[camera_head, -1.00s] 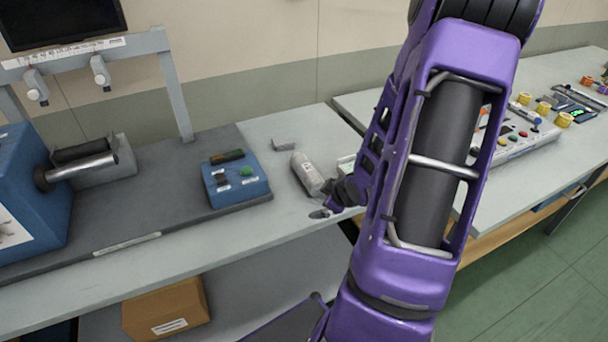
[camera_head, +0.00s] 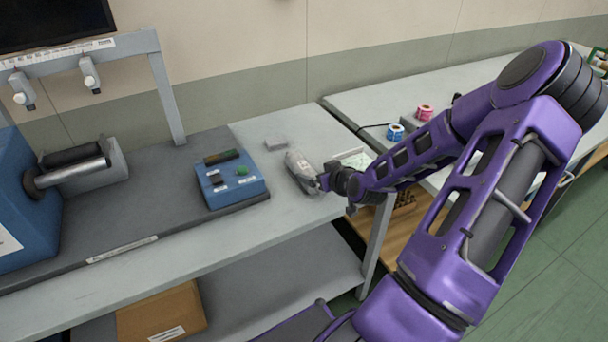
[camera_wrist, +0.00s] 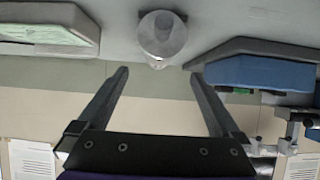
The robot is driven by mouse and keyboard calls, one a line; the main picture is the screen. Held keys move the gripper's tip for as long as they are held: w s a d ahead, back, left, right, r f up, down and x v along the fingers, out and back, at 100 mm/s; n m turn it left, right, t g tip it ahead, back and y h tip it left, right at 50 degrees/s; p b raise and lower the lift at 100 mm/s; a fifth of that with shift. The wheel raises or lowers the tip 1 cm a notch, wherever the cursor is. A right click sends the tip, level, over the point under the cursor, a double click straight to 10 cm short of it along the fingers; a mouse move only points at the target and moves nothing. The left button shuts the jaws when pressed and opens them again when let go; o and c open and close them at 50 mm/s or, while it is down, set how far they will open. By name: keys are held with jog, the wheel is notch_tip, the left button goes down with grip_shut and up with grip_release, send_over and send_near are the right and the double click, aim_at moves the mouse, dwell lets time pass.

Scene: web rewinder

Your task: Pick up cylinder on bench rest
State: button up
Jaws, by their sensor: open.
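A pale grey-white cylinder (camera_head: 300,166) lies on the grey bench top, right of the blue control box. In the wrist view the cylinder (camera_wrist: 162,38) shows its rounded end, beyond my fingertips and roughly centred between them. My gripper (camera_head: 324,181) is at the cylinder's near right end in the head view and partly hides it. In the wrist view my gripper (camera_wrist: 158,74) is open, its two fingers apart with nothing between them. Whether a finger touches the cylinder cannot be told.
The blue control box (camera_head: 230,188) stands left of the cylinder and also shows in the wrist view (camera_wrist: 262,72). A pale green-topped pad (camera_head: 355,159) is to the right. The bench's front edge is close.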

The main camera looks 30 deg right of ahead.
aim_at(305, 171)
jog(key=x, duration=0.4)
jog(key=shift+f, duration=0.1)
jog(key=x, duration=0.4)
jog(key=shift+s+d+f+b, duration=0.15)
jog(key=shift+f+b, duration=0.15)
jog(key=shift+f, duration=0.1)
jog(key=shift+w+f, duration=0.2)
jog(key=shift+w, duration=0.25)
grip_shut()
